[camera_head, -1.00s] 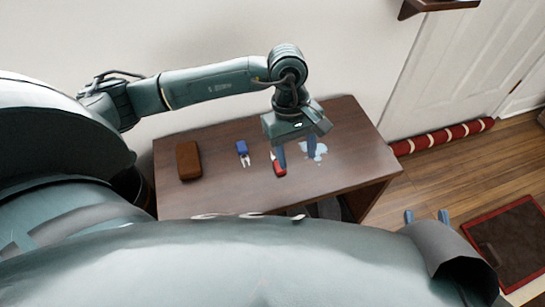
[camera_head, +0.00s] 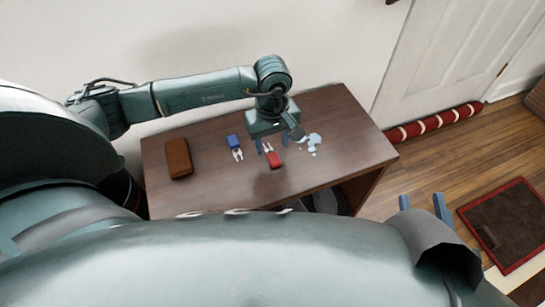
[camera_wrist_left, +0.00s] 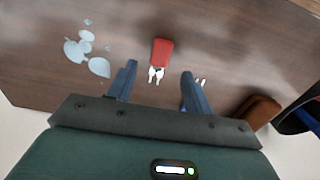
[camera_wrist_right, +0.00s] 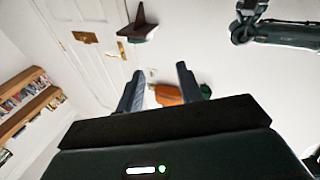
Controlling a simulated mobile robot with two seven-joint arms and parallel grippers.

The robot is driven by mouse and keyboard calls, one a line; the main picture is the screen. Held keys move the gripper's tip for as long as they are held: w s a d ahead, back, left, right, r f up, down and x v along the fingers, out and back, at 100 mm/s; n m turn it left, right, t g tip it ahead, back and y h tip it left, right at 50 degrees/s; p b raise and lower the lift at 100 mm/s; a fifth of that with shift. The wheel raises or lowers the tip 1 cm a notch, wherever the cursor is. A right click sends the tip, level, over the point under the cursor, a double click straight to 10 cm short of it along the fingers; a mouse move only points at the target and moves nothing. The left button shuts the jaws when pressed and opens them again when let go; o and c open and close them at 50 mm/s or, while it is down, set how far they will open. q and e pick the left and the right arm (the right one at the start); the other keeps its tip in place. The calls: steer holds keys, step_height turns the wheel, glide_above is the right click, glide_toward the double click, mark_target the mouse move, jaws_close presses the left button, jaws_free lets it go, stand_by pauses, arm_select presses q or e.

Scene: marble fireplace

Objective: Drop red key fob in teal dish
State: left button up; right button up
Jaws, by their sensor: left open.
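The red key fob (camera_head: 275,160) lies on the dark wooden table with its silver keys towards the wall. In the left wrist view the fob (camera_wrist_left: 161,50) lies just beyond the fingertips, its keys in line with the gap between them. My left gripper (camera_head: 271,143) is open and empty above the table, near the fob; it also shows in the left wrist view (camera_wrist_left: 159,70). My right gripper (camera_head: 421,201) is open and empty, away from the table; its fingers stand apart in the right wrist view (camera_wrist_right: 159,70). I cannot make out a teal dish.
Pale blue flat patches (camera_head: 313,141), like a spill, lie right of the fob. A blue key fob (camera_head: 233,142) and a brown case (camera_head: 179,158) lie to the left. The table's (camera_head: 325,107) right part is clear. A red striped roll (camera_head: 435,122) lies by the door.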

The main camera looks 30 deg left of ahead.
arm_select(q)
step_height(320, 180, down, 3)
steer(key=shift+w+a+f+b, duration=0.1)
steer(key=shift+f+b, duration=0.05)
steer(key=shift+b, duration=0.35)
steer(key=shift+f, duration=0.4)
steer(key=c, duration=0.5)
jaws_close()
arm_select(e)
steer(key=shift+a, duration=0.2)
